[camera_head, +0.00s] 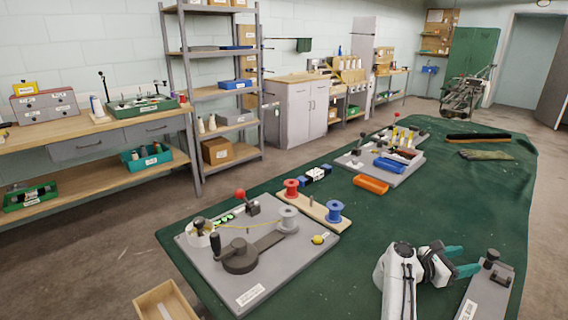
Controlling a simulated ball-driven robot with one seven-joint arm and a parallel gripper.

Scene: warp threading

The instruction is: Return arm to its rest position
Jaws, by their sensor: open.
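My gripper (462,261) is at the lower right, above the green-covered table (375,215). Its two teal fingers point right and stand apart, with nothing between them. My white arm comes up from the bottom edge behind it. A grey board (205,265) lies on the table at the left. It carries a black crank, a grey spool (288,219), a red-knobbed lever (240,195) and a yellow thread running across. A yellow piece (318,240) sits near the board's right corner.
A wooden strip with a red spool (291,188) and a blue spool (334,211) stands behind the board. A grey stand (485,290) is close right of my gripper. Orange (371,184) and blue (389,165) trays lie farther back. The table's middle right is clear.

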